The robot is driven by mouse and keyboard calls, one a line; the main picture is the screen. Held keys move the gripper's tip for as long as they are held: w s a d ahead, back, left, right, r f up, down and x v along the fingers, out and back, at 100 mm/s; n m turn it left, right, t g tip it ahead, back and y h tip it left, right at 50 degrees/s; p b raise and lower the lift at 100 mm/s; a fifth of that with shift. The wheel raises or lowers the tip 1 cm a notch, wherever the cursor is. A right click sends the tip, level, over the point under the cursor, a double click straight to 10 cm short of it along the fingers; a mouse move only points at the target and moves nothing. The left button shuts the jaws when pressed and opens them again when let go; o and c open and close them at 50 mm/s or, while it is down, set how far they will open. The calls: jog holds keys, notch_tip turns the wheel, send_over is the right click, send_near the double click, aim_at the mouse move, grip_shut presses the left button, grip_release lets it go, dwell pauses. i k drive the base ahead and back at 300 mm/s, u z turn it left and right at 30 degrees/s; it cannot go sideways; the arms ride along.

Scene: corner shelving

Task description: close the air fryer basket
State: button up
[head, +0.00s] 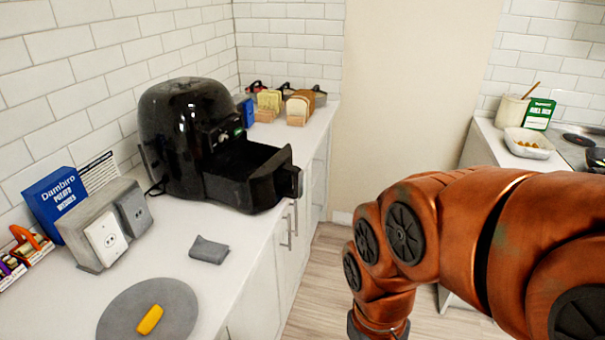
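A black air fryer (190,135) stands on the white counter against the tiled wall. Its basket (252,178) is pulled out toward the right, and its handle (297,181) sticks out near the counter's front edge. My orange arm comes in from the right and bends down in front of the counter, apart from the basket. My gripper is below the bottom edge of the picture, so its fingers are hidden.
A grey cloth (209,250) lies in front of the fryer. A round grey plate (120,305) with a yellow item, a socket block (93,240) and a blue box (58,195) stand at left. Bread holders (297,112) stand behind. Open floor (322,285) lies beside the counter.

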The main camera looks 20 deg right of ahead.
aim_at(253, 176)
jog(key=u, duration=1.7)
jog(key=k, duration=0.85)
jog(key=z, duration=0.85)
jog(key=i, duration=0.9)
